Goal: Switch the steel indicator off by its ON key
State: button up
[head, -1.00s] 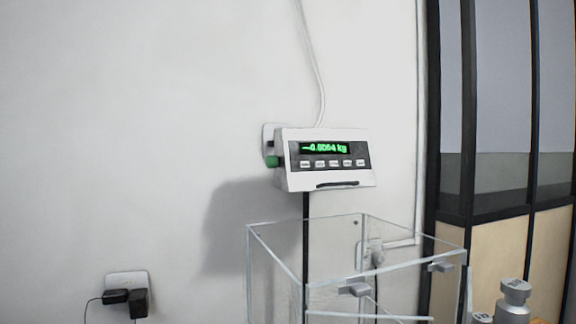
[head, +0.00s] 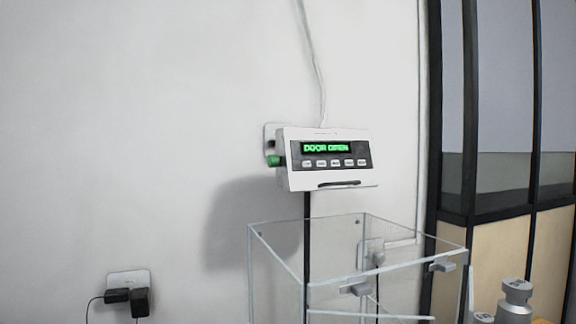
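The indicator (head: 327,184) is a pale box on a dark post in front of the wall. Its display (head: 326,148) is lit green and appears to read "DOOR OPEN". A row of several small keys (head: 335,163) runs below the display; their labels are too small to read. A green knob or plug (head: 274,160) shows at its left side. My gripper is not in view.
A clear glass draft shield (head: 275,250) with grey handles stands below and in front of the indicator. Steel weights (head: 514,299) stand at the bottom right. A wall socket with black plugs (head: 139,302) is at lower left. A black-framed partition (head: 453,110) stands at right.

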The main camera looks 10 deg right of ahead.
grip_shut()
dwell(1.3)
